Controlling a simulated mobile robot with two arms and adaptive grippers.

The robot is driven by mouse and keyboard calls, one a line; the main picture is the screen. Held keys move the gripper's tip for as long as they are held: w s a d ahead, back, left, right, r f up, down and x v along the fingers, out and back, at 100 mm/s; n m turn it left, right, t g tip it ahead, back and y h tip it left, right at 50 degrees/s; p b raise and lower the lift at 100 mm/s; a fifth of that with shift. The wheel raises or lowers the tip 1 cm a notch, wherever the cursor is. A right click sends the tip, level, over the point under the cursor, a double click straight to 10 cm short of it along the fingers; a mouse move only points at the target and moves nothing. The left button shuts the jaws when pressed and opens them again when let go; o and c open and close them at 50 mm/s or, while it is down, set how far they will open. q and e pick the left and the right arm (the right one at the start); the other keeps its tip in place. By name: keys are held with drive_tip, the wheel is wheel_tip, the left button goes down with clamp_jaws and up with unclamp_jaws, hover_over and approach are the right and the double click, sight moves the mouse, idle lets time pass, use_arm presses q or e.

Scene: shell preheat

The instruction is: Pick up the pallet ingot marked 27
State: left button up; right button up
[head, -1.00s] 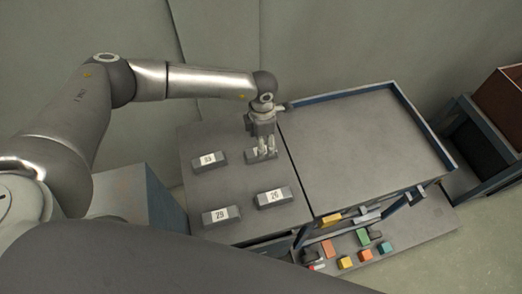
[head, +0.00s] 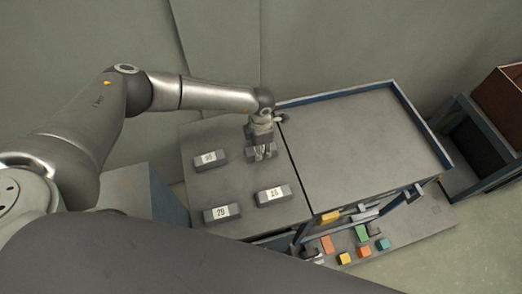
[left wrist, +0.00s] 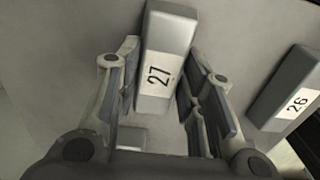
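The ingot marked 27 (left wrist: 168,40) is a grey bar with a white label, lying on the grey table top. In the left wrist view it lies between the two fingers of my left gripper (left wrist: 162,62), with a gap visible on the right side. In the head view my left gripper (head: 264,153) points down over this ingot and hides most of it. The fingers are apart and not closed on it. My right gripper is not in view.
The ingot marked 26 (head: 273,195) lies nearby, with the ingot marked 29 (head: 221,212) and another labelled ingot (head: 209,160) to the left. A blue-rimmed, empty tray surface (head: 360,140) adjoins on the right. Coloured blocks (head: 344,258) sit on a lower shelf.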

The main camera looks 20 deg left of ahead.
use_arm(q)
clamp_jaws()
drive_tip(key=shift+r, duration=0.1)
